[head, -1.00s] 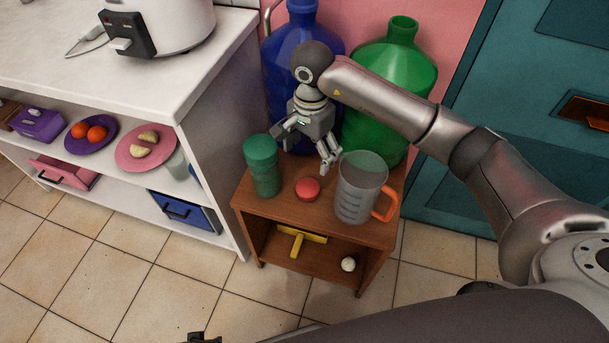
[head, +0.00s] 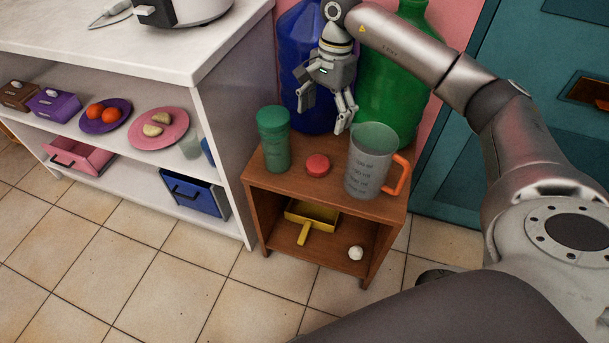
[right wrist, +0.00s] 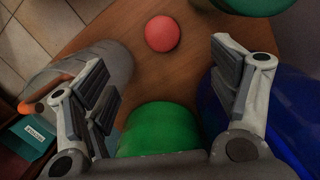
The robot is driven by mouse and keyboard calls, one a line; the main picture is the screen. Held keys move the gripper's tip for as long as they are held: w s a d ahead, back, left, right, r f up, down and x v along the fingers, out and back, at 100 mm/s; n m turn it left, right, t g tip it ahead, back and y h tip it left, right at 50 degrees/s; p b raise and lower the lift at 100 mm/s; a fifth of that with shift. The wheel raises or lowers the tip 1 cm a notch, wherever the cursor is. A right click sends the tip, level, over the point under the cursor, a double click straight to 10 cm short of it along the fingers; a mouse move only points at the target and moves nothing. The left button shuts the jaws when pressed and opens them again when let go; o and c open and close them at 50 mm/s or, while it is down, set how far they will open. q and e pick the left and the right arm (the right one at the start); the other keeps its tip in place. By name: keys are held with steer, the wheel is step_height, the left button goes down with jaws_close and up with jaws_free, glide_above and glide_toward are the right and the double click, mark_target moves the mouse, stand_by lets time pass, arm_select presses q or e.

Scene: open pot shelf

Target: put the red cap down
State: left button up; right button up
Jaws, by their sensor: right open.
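The red cap (head: 317,165) lies on the top of the small brown wooden shelf (head: 325,188), between a green-lidded jar and a measuring jug. It also shows in the right wrist view (right wrist: 162,33), apart from my fingers. My right gripper (head: 322,118) is open and empty, above and behind the cap, in front of the big bottles. In the right wrist view its two fingers (right wrist: 165,90) are spread wide with nothing between them at their tips. My left gripper is not clearly in view.
The green jar (head: 275,140) stands left of the cap; the clear measuring jug (head: 368,165) with orange handle stands right. A blue bottle (head: 300,50) and a green bottle (head: 395,80) stand behind. A yellow dustpan (head: 312,215) and white ball (head: 356,253) lie below.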

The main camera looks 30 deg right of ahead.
steer(key=b, duration=0.2)
glide_above(318, 162)
steer(key=d, duration=0.1)
step_height(318, 162, down, 10)
steer(key=shift+w+r, duration=0.1)
steer(key=shift+r, duration=0.15)
steer(key=shift+a+f, duration=0.1)
steer(key=shift+f, duration=0.6)
steer(key=f, duration=0.3)
steer(key=f+b, duration=0.1)
steer(key=shift+a+f, duration=0.3)
arm_select(q)
steer(key=shift+w+a+r+t, duration=0.1)
steer(key=shift+r+t, duration=0.4)
arm_select(e)
steer(key=c, duration=0.8)
steer(key=shift+r, duration=0.15)
steer(key=shift+c, duration=0.2)
